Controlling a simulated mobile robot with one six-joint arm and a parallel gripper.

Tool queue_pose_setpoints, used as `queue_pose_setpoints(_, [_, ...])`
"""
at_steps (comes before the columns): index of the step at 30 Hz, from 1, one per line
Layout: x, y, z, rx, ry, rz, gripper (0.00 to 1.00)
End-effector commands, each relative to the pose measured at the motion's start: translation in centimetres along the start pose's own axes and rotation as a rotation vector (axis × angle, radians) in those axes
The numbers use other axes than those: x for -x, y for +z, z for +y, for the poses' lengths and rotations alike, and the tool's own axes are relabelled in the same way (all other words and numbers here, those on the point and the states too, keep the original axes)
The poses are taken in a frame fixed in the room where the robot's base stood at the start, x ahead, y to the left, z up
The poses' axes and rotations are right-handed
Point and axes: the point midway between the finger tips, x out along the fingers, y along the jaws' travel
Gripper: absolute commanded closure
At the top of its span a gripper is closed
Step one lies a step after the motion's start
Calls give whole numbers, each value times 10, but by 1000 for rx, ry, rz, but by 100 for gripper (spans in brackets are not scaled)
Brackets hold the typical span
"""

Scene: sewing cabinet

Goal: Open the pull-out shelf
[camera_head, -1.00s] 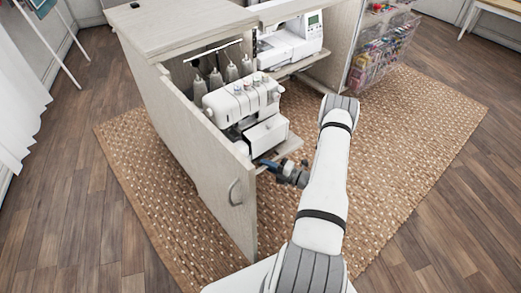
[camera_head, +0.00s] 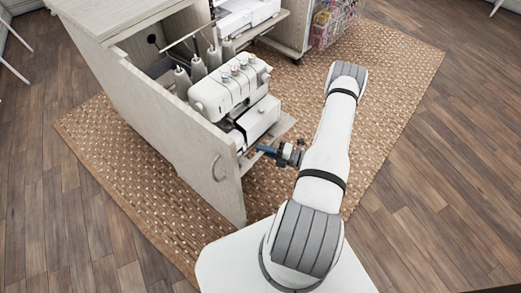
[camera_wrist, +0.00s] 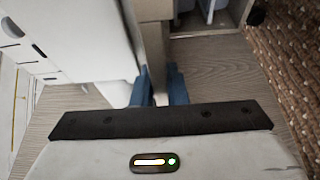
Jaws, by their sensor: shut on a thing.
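The pale wood pull-out shelf (camera_head: 282,126) sticks out of the cabinet, with a white overlock sewing machine (camera_head: 232,88) on it. My gripper (camera_head: 262,150) is at the shelf's front edge, near the outer end of the cabinet's side panel. In the wrist view, the blue fingers of my gripper (camera_wrist: 160,88) stand on either side of a narrow pale strip, which seems to be the edge of the shelf (camera_wrist: 153,45). They are shut on it. The fingertips are partly hidden in both views.
The cabinet's pale side panel (camera_head: 185,135) has a curved handle (camera_head: 218,167) and stands left of the shelf. A second white machine (camera_head: 245,14) is farther back. A clear organiser (camera_head: 333,22) stands at the back right. The woven rug (camera_head: 395,75) is open to the right.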

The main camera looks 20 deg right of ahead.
Motion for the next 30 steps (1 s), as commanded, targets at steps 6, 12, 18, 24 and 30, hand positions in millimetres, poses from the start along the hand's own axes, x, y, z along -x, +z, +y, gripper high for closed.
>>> queue_pose_setpoints(6, [-1,-1,0,0,-1,3,78])
queue_pose_setpoints(12, [0,0,0,1,-1,3,78])
queue_pose_setpoints(18, [17,0,1,1,-1,-2,78])
queue_pose_setpoints(24, [51,-1,1,0,-1,-1,78])
queue_pose_setpoints(30, [74,-2,0,0,-1,1,78])
